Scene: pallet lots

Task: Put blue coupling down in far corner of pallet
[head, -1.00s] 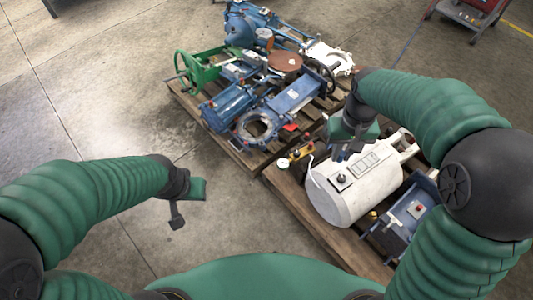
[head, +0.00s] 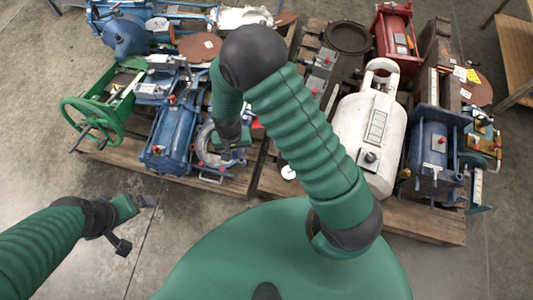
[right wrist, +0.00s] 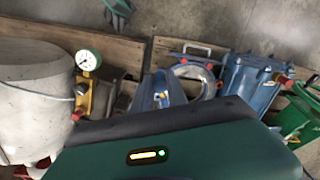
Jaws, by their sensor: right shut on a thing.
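My right gripper (head: 236,146) is over the near right part of the left pallet (head: 125,163), beside a blue ring-shaped flange. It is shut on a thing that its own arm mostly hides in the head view. In the right wrist view a blue piece (right wrist: 160,92) shows just beyond the dark edge of my gripper; it looks like the held blue coupling, but its full shape is hidden. My left gripper (head: 136,222) is open and empty over the bare floor at the lower left.
The left pallet carries a green handwheel frame (head: 92,115), a blue motor-like unit (head: 172,138) and the blue ring flange (head: 205,150). The right pallet (head: 425,222) holds a white tank (head: 365,135), a pressure gauge (right wrist: 88,60) and other machinery. The floor at left is clear.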

